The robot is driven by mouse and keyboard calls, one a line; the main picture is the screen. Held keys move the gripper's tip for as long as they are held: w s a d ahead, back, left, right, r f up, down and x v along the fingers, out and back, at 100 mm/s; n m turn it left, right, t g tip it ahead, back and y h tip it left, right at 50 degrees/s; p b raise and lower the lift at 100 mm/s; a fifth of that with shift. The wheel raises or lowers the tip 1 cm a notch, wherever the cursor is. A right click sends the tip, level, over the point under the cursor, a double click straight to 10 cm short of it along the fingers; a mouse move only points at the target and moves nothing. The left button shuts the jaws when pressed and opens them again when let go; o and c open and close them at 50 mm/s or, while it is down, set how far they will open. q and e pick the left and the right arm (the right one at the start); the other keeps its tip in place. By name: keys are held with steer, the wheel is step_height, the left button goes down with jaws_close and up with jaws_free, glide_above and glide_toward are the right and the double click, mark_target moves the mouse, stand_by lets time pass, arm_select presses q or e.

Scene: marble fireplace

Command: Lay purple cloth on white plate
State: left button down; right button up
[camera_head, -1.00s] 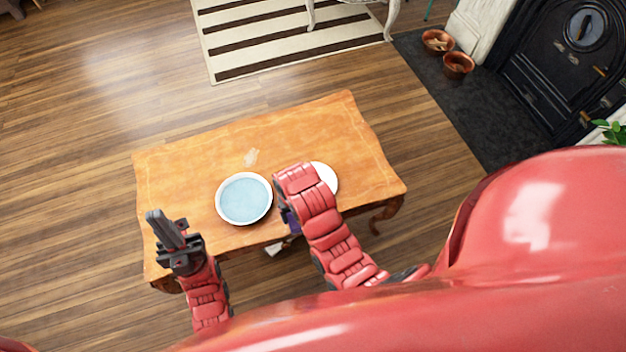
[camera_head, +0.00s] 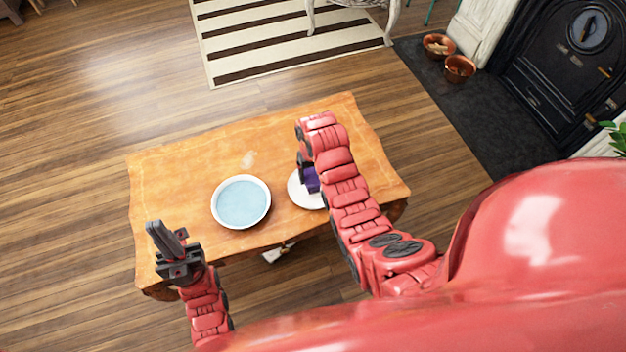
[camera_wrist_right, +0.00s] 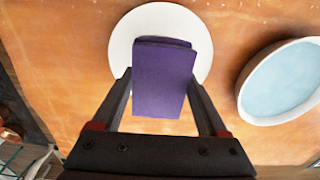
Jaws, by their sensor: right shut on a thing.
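The purple cloth (camera_wrist_right: 163,82) is a folded, upright-looking bundle held between the two fingers of my right gripper (camera_wrist_right: 160,88). In the right wrist view it covers the middle and near part of the white plate (camera_wrist_right: 122,45). In the head view the cloth (camera_head: 312,180) shows beside my right forearm, over the plate (camera_head: 298,194), whose right part is hidden by the arm. I cannot tell whether the cloth touches the plate. My left gripper (camera_head: 163,238) is at the table's front left corner, away from both; its finger gap is unclear.
A white-rimmed bowl with a pale blue inside (camera_head: 241,202) stands left of the plate on the wooden table (camera_head: 190,165). The table's back left is largely clear. A dark fireplace (camera_head: 560,75) and two copper bowls (camera_head: 459,69) are beyond, at the right.

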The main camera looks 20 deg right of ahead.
mark_target(313, 180)
step_height(313, 180, down, 3)
steer(key=shift+f, duration=0.1)
